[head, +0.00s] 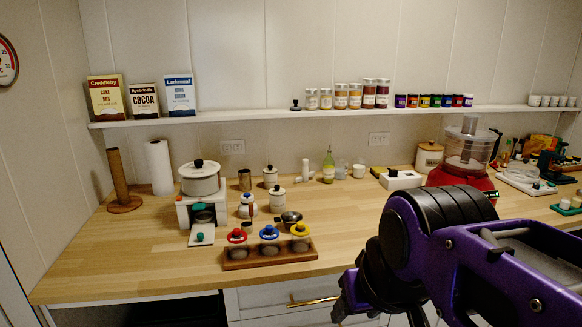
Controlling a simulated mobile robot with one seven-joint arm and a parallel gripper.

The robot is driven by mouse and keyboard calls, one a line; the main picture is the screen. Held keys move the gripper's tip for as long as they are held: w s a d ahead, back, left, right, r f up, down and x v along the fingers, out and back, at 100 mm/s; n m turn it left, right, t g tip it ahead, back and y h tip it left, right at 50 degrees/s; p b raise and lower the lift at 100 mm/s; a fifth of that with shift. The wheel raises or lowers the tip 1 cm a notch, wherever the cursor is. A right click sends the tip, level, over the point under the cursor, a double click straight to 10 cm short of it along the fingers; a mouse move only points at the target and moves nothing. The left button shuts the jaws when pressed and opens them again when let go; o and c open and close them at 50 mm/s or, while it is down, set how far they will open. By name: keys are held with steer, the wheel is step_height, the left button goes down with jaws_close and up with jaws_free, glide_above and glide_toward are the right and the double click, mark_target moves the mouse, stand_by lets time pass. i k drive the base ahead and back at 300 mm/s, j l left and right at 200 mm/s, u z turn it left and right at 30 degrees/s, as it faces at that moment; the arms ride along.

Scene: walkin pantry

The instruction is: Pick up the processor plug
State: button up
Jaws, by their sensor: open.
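The food processor (468,155) has a red base and a clear bowl and stands at the right of the wooden counter. I cannot make out its plug for certain. A small dark piece (392,172) sits on a white box (402,180) just left of the processor; it may be the plug, but it is too small to tell. My gripper (380,312) is at the lower edge, in front of the counter, partly cut off by the frame. It is open and appears empty, well apart from the processor. My purple and black arm hides part of the counter's right side.
A wooden rack (270,258) with red, blue and yellow-topped pieces stands near the front edge. A white appliance (201,208) with a pot is at left. Jars and boxes line the shelf (240,115). The counter's left front is clear.

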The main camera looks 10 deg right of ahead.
mark_target(392, 173)
steer(key=i+l, duration=0.15)
steer(key=l, duration=0.25)
steer(key=i+l, duration=0.15)
steer(key=l, duration=0.25)
steer(key=i+l, duration=0.15)
steer(key=l, duration=0.25)
steer(key=i+l+u, duration=0.1)
steer(key=l, duration=0.3)
